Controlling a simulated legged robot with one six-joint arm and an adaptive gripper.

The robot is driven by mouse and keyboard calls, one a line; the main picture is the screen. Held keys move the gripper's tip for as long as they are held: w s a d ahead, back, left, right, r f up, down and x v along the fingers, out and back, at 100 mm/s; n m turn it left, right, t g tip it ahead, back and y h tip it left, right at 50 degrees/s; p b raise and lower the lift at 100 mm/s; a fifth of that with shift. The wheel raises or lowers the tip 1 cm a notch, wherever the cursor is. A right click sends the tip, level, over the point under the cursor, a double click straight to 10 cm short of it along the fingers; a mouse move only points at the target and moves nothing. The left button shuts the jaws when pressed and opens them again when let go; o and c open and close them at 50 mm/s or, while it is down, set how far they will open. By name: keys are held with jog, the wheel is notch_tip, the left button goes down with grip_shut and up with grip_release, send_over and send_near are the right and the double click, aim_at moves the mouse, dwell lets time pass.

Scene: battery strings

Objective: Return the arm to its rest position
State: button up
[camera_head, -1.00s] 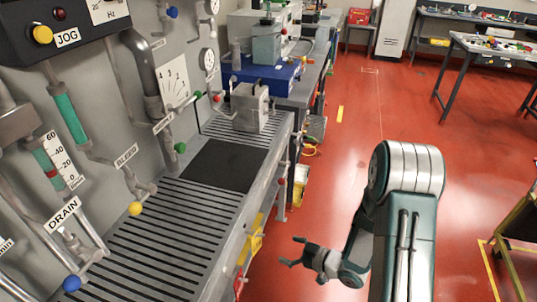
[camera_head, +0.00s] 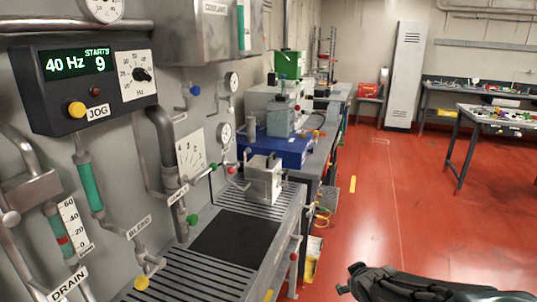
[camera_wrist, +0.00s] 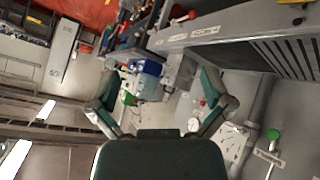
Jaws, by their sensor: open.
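My arm (camera_head: 440,289) lies low at the bottom right of the head view, dark and partly cut off by the frame's lower edge. My gripper (camera_head: 350,279) is at its left end, over the red floor and to the right of the bench, apart from it. In the wrist view my gripper (camera_wrist: 158,92) has its two green and grey fingers spread wide, with nothing between them.
A grey slotted bench (camera_head: 180,275) with a black mat (camera_head: 235,238) runs along the left, below a panel with a JOG control box (camera_head: 95,82), gauges and valves. A blue unit (camera_head: 280,147) stands farther back. The red floor (camera_head: 400,215) is open. Another table (camera_head: 500,115) stands far right.

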jog(key=s+a+r+m+g, duration=0.2)
jog(key=s+r, duration=0.2)
jog(key=s, duration=0.5)
jog(key=s+a+r+m+g+y, duration=0.1)
jog(key=s+r, duration=0.3)
jog(key=s, duration=0.6)
jog(key=shift+s+a+m+g, duration=0.25)
jog(key=shift+a+m+g, duration=0.15)
jog(key=shift+a+m, duration=0.3)
